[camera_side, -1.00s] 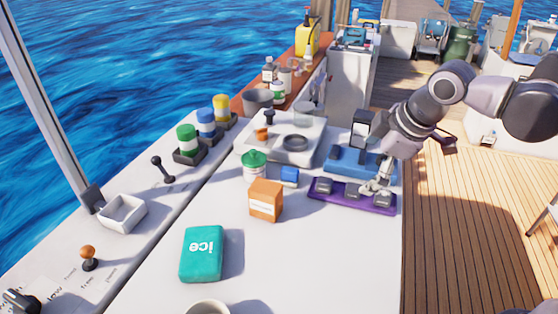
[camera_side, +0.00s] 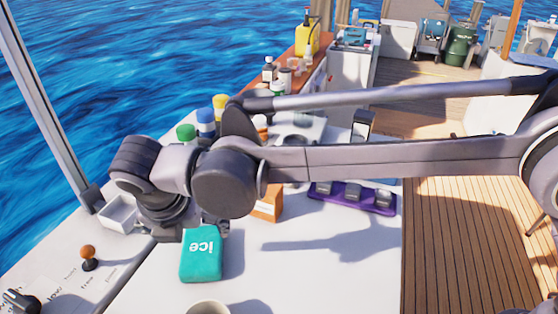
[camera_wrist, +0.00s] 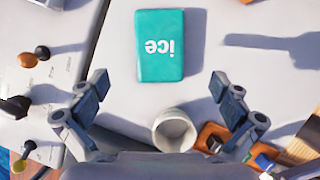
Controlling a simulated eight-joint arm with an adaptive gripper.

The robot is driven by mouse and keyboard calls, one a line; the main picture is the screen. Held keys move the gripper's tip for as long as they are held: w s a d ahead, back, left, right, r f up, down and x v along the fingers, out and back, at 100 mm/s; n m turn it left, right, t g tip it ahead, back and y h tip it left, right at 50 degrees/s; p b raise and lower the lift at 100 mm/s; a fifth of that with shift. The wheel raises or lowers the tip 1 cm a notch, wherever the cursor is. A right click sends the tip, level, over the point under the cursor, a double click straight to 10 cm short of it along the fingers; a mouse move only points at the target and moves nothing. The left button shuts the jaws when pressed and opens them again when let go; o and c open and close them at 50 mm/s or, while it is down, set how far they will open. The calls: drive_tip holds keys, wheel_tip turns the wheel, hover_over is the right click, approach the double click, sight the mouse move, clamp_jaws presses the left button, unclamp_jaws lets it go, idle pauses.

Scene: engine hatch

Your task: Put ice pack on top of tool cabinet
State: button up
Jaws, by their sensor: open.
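The ice pack (camera_side: 201,255) is a teal block with white "ice" lettering, lying flat on the white worktop. In the wrist view the ice pack (camera_wrist: 160,45) lies ahead of my gripper (camera_wrist: 159,85), whose two fingers are spread wide and empty. In the side view my gripper (camera_side: 178,232) is just behind the pack, with its fingers mostly hidden. A white cabinet (camera_side: 349,72) with a blue item on top stands at the far back; I cannot tell for sure that it is the tool cabinet.
An orange-brown box (camera_side: 268,208) stands behind the pack, partly covered by my arm. A purple tray (camera_side: 378,203) lies to the right. A round cup (camera_side: 208,307) is at the front edge, also in the wrist view (camera_wrist: 174,130). The worktop right of the pack is clear.

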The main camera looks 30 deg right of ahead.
sight(202, 245)
drive_tip(key=shift+s+a+f+n, duration=0.15)
drive_tip(key=shift+a+f+n, duration=0.15)
drive_tip(key=shift+a, duration=0.1)
drive_tip(key=shift+f, duration=0.3)
drive_tip(key=x, duration=0.5)
drive_tip(key=shift+r, duration=0.1)
drive_tip(key=shift+w+d+x, duration=0.1)
drive_tip(key=shift+d+x, duration=0.05)
drive_tip(key=shift+x, duration=0.75)
drive_tip(key=shift+w+d+x, duration=0.1)
drive_tip(key=shift+d+x, duration=0.05)
drive_tip(key=shift+x, duration=0.7)
drive_tip(key=shift+w+d+x, duration=0.1)
drive_tip(key=shift+d+x, duration=0.1)
drive_tip(key=shift+x, duration=0.7)
drive_tip(key=shift+r, duration=0.15)
drive_tip(key=shift+r, duration=0.1)
drive_tip(key=c, duration=1.6)
